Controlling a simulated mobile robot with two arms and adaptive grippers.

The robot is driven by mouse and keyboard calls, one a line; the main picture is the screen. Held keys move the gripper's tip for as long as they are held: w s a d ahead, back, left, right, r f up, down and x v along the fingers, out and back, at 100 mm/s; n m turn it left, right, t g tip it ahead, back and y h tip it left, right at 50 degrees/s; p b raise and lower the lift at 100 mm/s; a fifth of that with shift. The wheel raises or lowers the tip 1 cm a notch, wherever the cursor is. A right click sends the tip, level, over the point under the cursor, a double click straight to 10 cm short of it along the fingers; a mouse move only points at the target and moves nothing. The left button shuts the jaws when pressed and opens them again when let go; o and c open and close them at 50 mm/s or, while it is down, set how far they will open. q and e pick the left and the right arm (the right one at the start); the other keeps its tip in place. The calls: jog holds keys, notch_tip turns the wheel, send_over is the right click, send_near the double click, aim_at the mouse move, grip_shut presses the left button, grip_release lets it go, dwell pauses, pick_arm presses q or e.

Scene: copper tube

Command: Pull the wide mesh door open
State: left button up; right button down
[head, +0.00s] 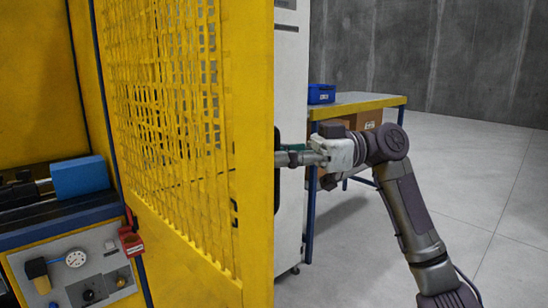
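The wide yellow mesh door (185,120) fills the left and middle of the head view. It stands at an angle, swung out from the yellow machine frame, with its broad edge post (254,200) towards me. A dark handle (277,188) shows just past the right side of that post, on the door's far face. My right gripper (284,159) comes in from the right and reaches this handle. Its fingertips are partly hidden by the door, so I cannot tell whether they close on the handle. My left gripper is out of view.
Inside the machine, left of the door, are a blue block (80,177), a gauge panel (80,268) and a red latch piece (131,240). A white cabinet (290,90) stands behind the door. A table (365,104) holds a blue bin (321,94). Floor at right is clear.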

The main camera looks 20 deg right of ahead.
jog(key=c, duration=1.1)
grip_release()
jog(key=shift+c, duration=0.2)
jog(key=s+d, duration=0.1)
jog(key=d, duration=1.1)
